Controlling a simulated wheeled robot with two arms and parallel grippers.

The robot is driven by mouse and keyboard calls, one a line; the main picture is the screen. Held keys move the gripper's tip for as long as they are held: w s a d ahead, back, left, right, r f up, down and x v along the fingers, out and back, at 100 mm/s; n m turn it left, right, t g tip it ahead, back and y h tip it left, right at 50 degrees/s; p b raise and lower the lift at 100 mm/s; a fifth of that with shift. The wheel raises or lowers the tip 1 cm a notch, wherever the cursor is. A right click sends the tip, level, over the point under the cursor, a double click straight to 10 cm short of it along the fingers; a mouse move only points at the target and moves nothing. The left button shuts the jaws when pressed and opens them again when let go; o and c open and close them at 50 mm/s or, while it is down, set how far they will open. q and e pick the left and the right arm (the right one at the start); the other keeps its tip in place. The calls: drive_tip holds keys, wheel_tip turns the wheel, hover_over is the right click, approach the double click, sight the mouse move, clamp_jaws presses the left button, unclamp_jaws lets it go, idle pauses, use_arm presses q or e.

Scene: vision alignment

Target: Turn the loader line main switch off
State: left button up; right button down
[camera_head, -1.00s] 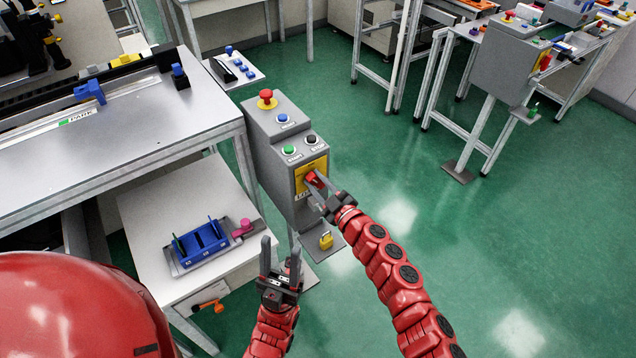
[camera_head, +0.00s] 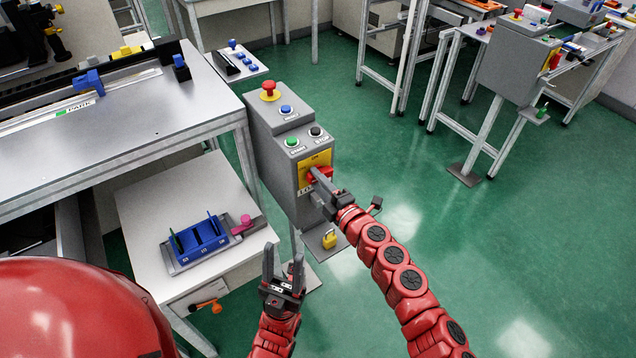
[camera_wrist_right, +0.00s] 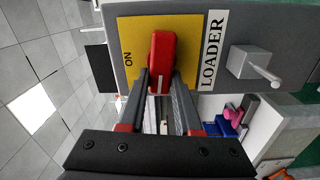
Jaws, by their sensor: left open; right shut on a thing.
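The loader switch is a red handle (camera_head: 321,174) on a yellow plate (camera_head: 316,158) on the grey control box's front. In the right wrist view the handle (camera_wrist_right: 163,58) lies parallel to the "LOADER" label (camera_wrist_right: 212,50). The "ON" mark (camera_wrist_right: 128,58) is off the handle's long side, and no "OFF" mark is readable. My right gripper (camera_wrist_right: 161,85) is shut on the handle's near end, one finger each side; it also shows in the head view (camera_head: 322,182). My left gripper (camera_head: 283,256) is open and empty, fingers up, left of and below the box.
The box's top carries a red mushroom button (camera_head: 269,90) and blue, green and black buttons. A yellow padlock (camera_head: 329,239) sits on a small shelf below. A white table (camera_head: 160,205) with a blue rack (camera_head: 200,238) stands left.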

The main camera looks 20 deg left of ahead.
drive_tip(key=shift+f+n, duration=0.2)
drive_tip(key=shift+n, duration=0.4)
drive_tip(key=shift+b, duration=0.3)
drive_tip(key=c, duration=0.6)
unclamp_jaws()
drive_tip(key=b+v, duration=0.1)
drive_tip(key=v, duration=1.6)
drive_tip(key=shift+s+d, duration=0.2)
